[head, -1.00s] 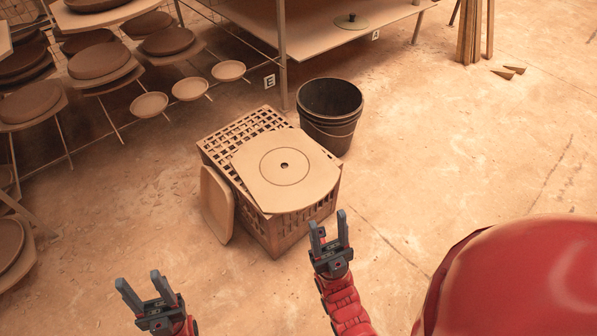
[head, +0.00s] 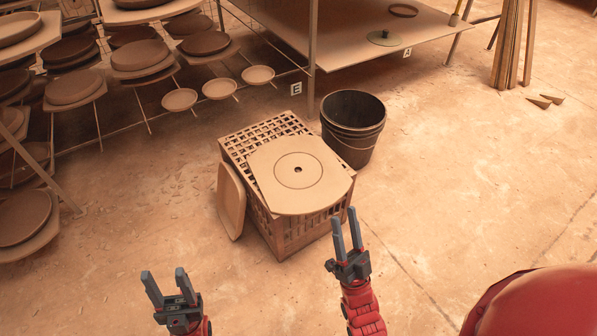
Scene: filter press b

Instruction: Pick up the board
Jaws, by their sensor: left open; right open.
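A flat tan board (head: 318,190) with rounded ends, a ring mark and a small centre hole lies on top of an upturned lattice crate (head: 248,134). A second tan board (head: 231,201) leans upright against the crate's left side. My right gripper (head: 344,232) is open and empty, in front of the crate's near right corner in the picture. My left gripper (head: 166,286) is open and empty, lower left of the crate and apart from both boards.
A black bucket (head: 353,130) stands right behind the crate. A rack with several discs and bowls (head: 220,88) is at the back left. A low shelf (head: 350,45) is behind the bucket.

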